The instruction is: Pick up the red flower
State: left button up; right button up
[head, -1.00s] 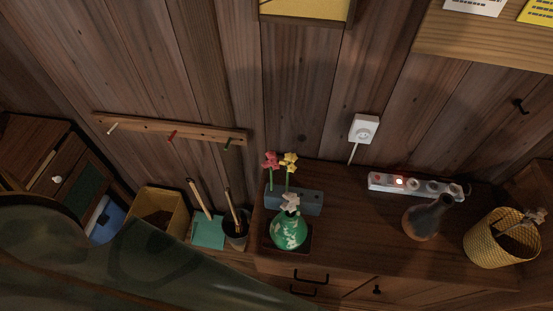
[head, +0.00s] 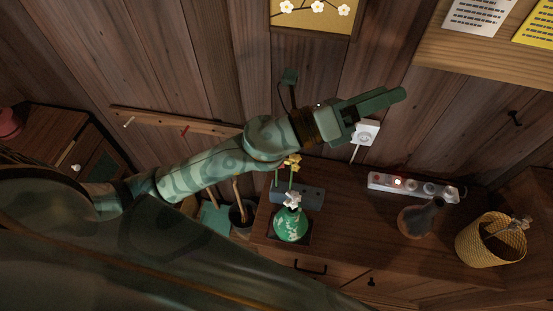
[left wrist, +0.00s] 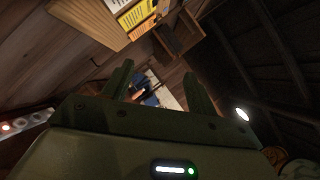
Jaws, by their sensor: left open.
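The red flower is hidden in the head view now, behind my left forearm. In the earlier head frame it stands beside the yellow flower, over a blue-grey block. The yellow flower (head: 293,161) shows just past the arm's lower edge, and the block (head: 312,194) sits on the cabinet top. My left gripper (head: 385,104) is raised above and to the right of the flowers, pointing right, apart from them. In the left wrist view its two fingers (left wrist: 160,85) are spread with nothing between them. My right gripper is out of view.
A green vase (head: 291,226) with a white flower stands in front of the block. On the cabinet (head: 350,225) are a power strip (head: 413,187), a dark vase (head: 425,217) and a wicker basket (head: 490,246).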

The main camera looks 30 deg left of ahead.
pick_arm(q)
notch_tip(320, 180, down, 12)
jog(key=s+m+g+y, duration=0.3)
jog(key=m+g+y, duration=0.1)
jog(key=m+g, duration=1.1)
jog(key=w+a+f+m+y, duration=0.25)
jog(key=a+y, duration=0.25)
jog(key=a, duration=0.5)
jog(key=w+a+f+m+y, duration=0.2)
jog(key=w+a+f+y, duration=0.15)
jog(key=a+y, duration=0.45)
jog(key=f, duration=0.3)
jog(key=f+h, duration=0.1)
jog(key=f, duration=0.3)
jog(key=s+f+h, duration=0.1)
jog(key=f, duration=0.3)
jog(key=shift+s+a+f+t, duration=0.1)
jog(key=shift+a+t, duration=0.2)
jog(key=shift+a, duration=0.05)
jog(key=f, duration=0.5)
jog(key=shift+d+f, duration=0.25)
jog(key=c, duration=1)
